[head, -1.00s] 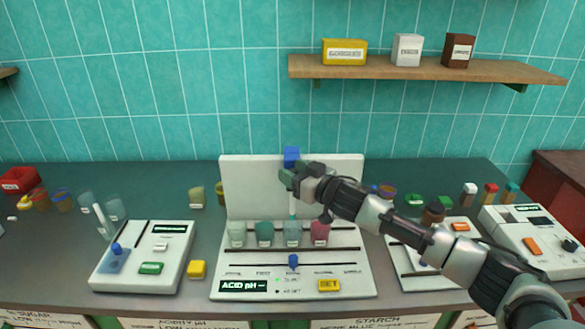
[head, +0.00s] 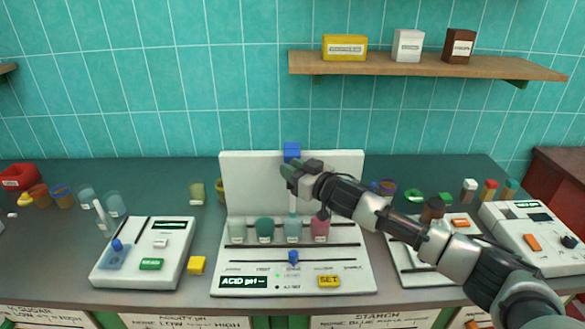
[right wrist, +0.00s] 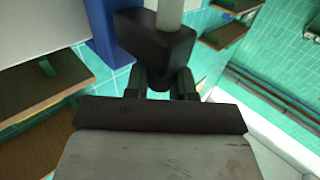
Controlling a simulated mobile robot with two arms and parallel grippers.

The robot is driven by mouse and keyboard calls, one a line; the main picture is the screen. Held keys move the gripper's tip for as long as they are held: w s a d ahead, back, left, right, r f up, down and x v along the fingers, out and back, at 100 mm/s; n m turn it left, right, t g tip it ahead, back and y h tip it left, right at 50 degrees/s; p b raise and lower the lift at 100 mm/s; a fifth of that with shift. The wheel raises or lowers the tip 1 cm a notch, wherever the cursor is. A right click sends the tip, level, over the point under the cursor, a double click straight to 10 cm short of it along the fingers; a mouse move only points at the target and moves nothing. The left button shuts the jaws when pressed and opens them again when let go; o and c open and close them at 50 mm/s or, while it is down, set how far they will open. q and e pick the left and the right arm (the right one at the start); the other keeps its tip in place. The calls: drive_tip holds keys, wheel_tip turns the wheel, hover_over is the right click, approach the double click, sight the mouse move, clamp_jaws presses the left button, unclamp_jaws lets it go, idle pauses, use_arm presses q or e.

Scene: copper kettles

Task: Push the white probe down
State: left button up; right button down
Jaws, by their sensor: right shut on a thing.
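The white probe (head: 293,205) hangs upright in front of the white back panel of the acid pH station, its lower end over the row of cups. In the right wrist view a white rod of it (right wrist: 168,12) runs out of a black block (right wrist: 155,45). My right gripper (head: 291,174) is shut on this black block, below the blue block (head: 291,152) at the panel's top. The gripper hides the probe's upper part in the head view. My left gripper is not in view.
Several small cups, among them a teal one (head: 264,230) and a pink one (head: 320,229), stand in a row below the probe. The station's base (head: 235,262) has a blue knob (head: 293,257) and a yellow SET button (head: 328,281). Other devices stand to both sides.

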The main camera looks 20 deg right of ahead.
wheel_tip(320, 180, down, 6)
drive_tip(key=shift+f+b, duration=0.1)
drive_tip(key=shift+b, duration=1.1)
drive_tip(key=shift+s+f, duration=0.1)
drive_tip(key=shift+f, duration=0.3)
drive_tip(key=c, duration=0.9)
unclamp_jaws()
drive_tip(key=shift+f, duration=0.1)
drive_tip(key=shift+c, duration=0.2)
drive_tip(key=b+v, duration=0.2)
drive_tip(key=v, duration=0.8)
drive_tip(key=shift+s+d, duration=0.2)
drive_tip(key=shift+s, duration=0.15)
